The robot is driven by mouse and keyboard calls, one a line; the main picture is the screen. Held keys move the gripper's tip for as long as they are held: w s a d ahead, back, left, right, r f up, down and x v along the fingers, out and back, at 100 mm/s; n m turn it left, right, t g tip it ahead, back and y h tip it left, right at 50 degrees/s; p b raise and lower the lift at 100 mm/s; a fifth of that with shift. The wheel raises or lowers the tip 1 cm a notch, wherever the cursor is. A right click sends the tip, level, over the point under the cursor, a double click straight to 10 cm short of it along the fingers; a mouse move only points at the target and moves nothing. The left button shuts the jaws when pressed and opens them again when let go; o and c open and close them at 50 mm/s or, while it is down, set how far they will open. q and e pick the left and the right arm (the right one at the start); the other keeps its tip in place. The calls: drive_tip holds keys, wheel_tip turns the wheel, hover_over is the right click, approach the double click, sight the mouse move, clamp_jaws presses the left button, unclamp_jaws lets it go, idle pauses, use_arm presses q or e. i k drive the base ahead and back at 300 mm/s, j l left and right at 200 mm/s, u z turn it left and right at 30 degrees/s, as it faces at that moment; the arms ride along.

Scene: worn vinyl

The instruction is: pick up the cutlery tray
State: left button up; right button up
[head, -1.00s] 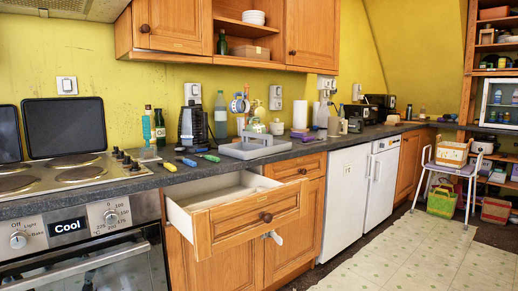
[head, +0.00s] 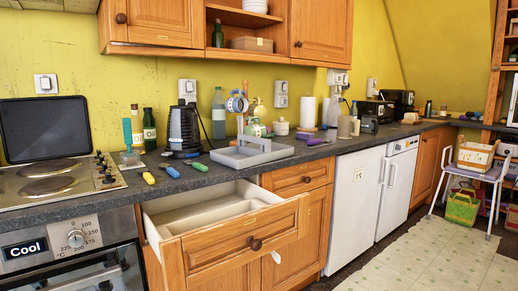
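A pale cream tray-like insert (head: 216,209) with raised edges lies inside the open wooden drawer (head: 232,240) below the counter. A grey tray (head: 246,159) with low walls stands on the dark counter above the drawer. Around its back are a mug and other small items, some overlapping it in view. I cannot tell for certain which of the two is the cutlery tray.
Several colored-handled utensils (head: 170,170) lie on the counter left of the grey tray. The cooker (head: 70,180) is at the left. The open drawer juts out over the floor. Patterned floor (head: 425,255) is clear at right. A chair (head: 475,170) stands farther right.

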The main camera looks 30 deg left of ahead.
sight(244, 155)
drive_tip(key=i, duration=1.7)
drive_tip(key=i+u, duration=0.3)
drive_tip(key=i+l+u, duration=0.3)
drive_tip(key=i, duration=0.2)
drive_tip(key=i+l+u, duration=0.15)
drive_tip(key=i+u, duration=0.2)
drive_tip(key=i, duration=0.05)
